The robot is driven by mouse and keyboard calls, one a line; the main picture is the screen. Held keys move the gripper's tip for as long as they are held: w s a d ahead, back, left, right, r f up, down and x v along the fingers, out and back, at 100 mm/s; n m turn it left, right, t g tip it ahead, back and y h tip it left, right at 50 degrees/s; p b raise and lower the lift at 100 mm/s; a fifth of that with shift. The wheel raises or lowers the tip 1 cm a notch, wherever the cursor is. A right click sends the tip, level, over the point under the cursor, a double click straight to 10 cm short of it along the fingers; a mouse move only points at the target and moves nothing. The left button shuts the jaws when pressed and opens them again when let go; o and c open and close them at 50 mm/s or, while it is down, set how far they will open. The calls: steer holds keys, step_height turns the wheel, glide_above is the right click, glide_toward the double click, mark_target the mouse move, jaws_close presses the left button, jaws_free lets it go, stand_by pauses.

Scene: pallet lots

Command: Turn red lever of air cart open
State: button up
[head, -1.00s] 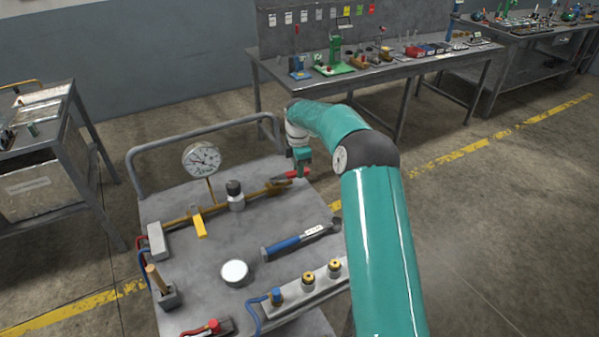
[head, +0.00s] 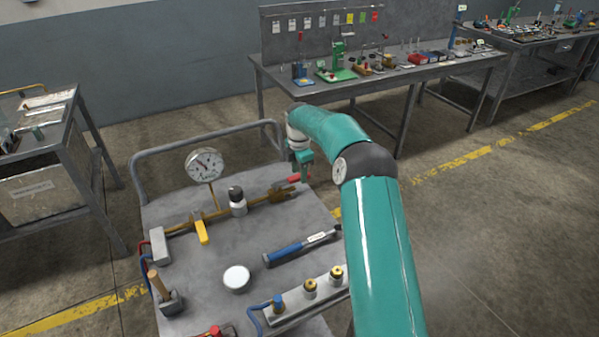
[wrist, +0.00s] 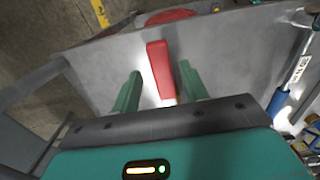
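The air cart (head: 200,280) is a grey table with a rail at its back. A brass pipe (head: 262,201) runs across it, and the red lever (head: 293,179) is at the pipe's right end. My gripper (head: 307,178) is at the lever, pointing down. In the wrist view, the red lever (wrist: 161,70) lies between my two green fingers (wrist: 160,88). A narrow gap shows on each side, so the gripper looks open around it. Where the lever joins the valve is not clear. A second red piece (wrist: 170,17) shows at the top of the wrist view.
On the cart are a pressure gauge (head: 204,165), a yellow lever (head: 201,229), a blue-handled tool (head: 284,251), a white disc (head: 236,278) and a block with fittings (head: 292,306). A workbench (head: 380,75) stands behind. Floor is free at the right.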

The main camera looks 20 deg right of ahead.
step_height(320, 180, up, 14)
steer(key=shift+f, duration=0.15)
stand_by(0.6)
steer(key=shift+s, duration=0.1)
steer(key=s+a+r+m+t, duration=0.1)
steer(key=s+a+r+m, duration=0.15)
steer(key=s+r, duration=0.35)
steer(key=s+a+r+m+t+h, duration=0.15)
steer(key=s+r+m, duration=0.25)
steer(key=s, duration=0.4)
steer(key=s+a+r+m, duration=0.3)
steer(key=s+r, duration=0.3)
steer(key=s, duration=0.1)
steer(key=s+f+m+t, duration=0.1)
steer(key=s+f+m, duration=0.1)
steer(key=s, duration=0.6)
steer(key=s+f+m+t+y, duration=0.1)
steer(key=s+f+m, duration=0.2)
steer(key=s+m, duration=0.2)
steer(key=s+f+m+t, duration=0.1)
steer(key=s+m, duration=0.3)
steer(key=s, duration=0.7)
steer(key=shift+f, duration=0.85)
